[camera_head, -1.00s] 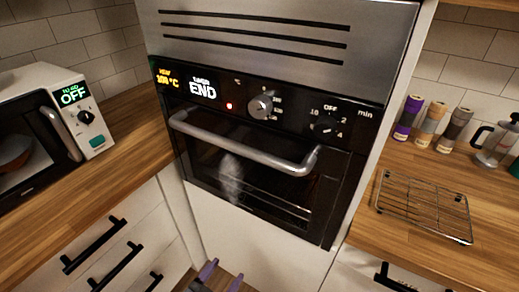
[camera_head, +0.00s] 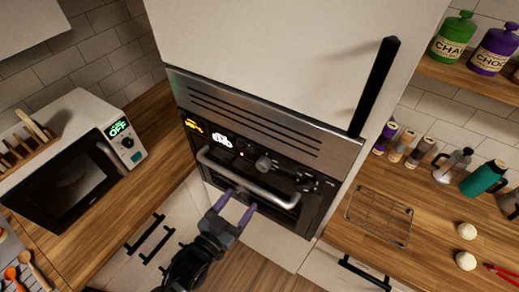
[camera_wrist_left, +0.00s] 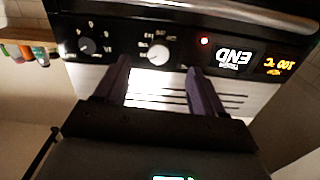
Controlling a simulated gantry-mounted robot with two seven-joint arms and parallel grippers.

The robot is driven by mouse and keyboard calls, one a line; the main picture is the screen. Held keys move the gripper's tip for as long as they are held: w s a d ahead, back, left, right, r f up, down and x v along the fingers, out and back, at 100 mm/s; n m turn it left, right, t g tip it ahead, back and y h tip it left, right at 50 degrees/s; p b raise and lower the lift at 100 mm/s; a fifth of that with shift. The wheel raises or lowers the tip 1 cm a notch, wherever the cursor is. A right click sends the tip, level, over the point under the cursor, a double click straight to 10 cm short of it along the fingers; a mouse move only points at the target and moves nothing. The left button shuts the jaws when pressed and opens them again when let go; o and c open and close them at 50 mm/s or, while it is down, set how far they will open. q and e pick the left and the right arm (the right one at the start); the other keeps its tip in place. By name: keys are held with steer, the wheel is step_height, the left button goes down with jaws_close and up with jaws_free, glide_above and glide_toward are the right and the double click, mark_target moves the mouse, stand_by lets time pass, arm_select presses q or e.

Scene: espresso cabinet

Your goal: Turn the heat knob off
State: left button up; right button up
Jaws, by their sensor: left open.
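The oven's heat knob (camera_head: 263,163) is the silver one on the black control panel, beside the lit END display (camera_head: 222,142). In the left wrist view, which is upside down, the heat knob (camera_wrist_left: 158,54) appears between the fingertips in the picture, ahead of them. My left gripper (camera_head: 238,200) is open and empty, with purple fingers, in front of the oven door below the panel. The knob's exact setting is too small to read. The timer knob (camera_head: 307,183) is to its right, marked "min" earlier. My right gripper is out of view.
The oven handle (camera_head: 247,178) juts out below the knobs, near my left fingers. A microwave (camera_head: 70,175) stands on the left counter. A wire rack (camera_head: 380,215) lies on the right counter. A tall black cabinet handle (camera_head: 374,87) projects above the oven.

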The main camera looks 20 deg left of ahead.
mark_target(261, 167)
arm_select(q)
steer(key=w+r+p, duration=0.1)
steer(key=w, duration=0.2)
steer(key=w+d+p, duration=0.1)
steer(key=w, duration=0.3)
steer(key=w+r+p, duration=0.1)
steer(key=w, duration=0.2)
steer(key=shift+w+d+r, duration=0.3)
steer(key=shift+w+d, duration=0.05)
steer(key=shift+d, duration=0.05)
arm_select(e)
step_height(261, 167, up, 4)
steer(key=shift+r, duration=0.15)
arm_select(q)
steer(key=c, duration=1.1)
steer(key=shift+o, duration=0.2)
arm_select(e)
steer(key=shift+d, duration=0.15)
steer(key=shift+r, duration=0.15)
